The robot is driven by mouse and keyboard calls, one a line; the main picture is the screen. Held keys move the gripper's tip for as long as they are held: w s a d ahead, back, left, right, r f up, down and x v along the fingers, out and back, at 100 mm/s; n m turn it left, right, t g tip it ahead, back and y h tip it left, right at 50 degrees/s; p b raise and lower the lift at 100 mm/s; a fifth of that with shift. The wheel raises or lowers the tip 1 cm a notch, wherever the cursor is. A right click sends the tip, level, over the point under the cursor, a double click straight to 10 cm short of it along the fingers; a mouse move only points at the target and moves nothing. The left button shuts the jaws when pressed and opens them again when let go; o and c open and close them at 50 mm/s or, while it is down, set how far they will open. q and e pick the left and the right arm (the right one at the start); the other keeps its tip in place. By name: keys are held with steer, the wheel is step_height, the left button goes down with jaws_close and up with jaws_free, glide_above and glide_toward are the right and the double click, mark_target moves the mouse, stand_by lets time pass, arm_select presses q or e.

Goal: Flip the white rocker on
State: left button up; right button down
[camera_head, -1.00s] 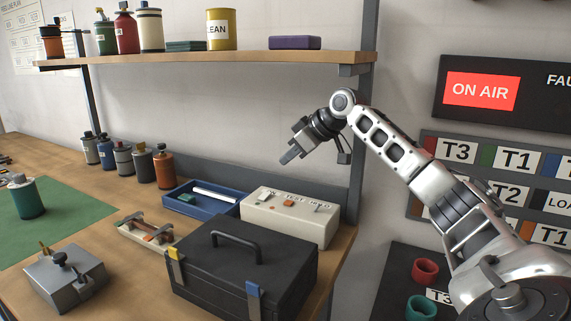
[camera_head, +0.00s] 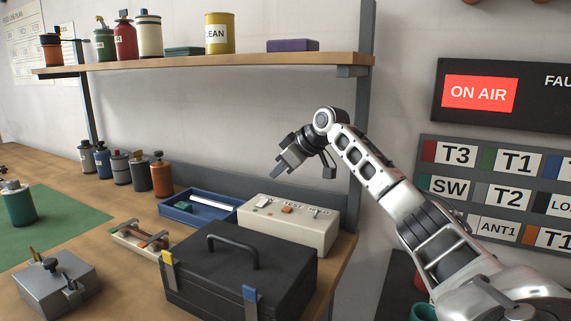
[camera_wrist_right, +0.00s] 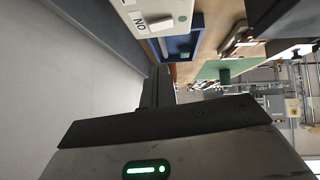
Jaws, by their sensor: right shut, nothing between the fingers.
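A cream test box (camera_head: 290,234) stands at the right end of the bench, behind the black case. Its top carries a small pale switch (camera_head: 264,201), an orange part (camera_head: 287,210) and lettering. The pale switch is too small to tell its position, or whether it is the white rocker. My right gripper (camera_head: 276,173) is shut and empty, above and behind the box, apart from it, pointing down to the left. In the right wrist view its fingers (camera_wrist_right: 156,88) are together, and part of the box (camera_wrist_right: 165,20) shows at the top edge with a label. My left gripper is out of view.
A black case (camera_head: 240,270) with a raised handle stands in front of the box. A blue tray (camera_head: 185,216) lies left of it. A wooden shelf (camera_head: 200,61) hangs above, and a grey post (camera_head: 360,150) rises behind my right arm.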

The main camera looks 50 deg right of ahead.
mark_target(261, 199)
steer(key=x, duration=0.4)
steer(key=shift+r+p, duration=0.1)
steer(key=shift+p, duration=0.2)
steer(key=f, duration=0.3)
steer(key=shift+w+d+f, duration=0.15)
steer(key=shift+w+f, duration=0.2)
steer(key=shift+w, duration=0.05)
steer(key=shift+f, duration=0.55)
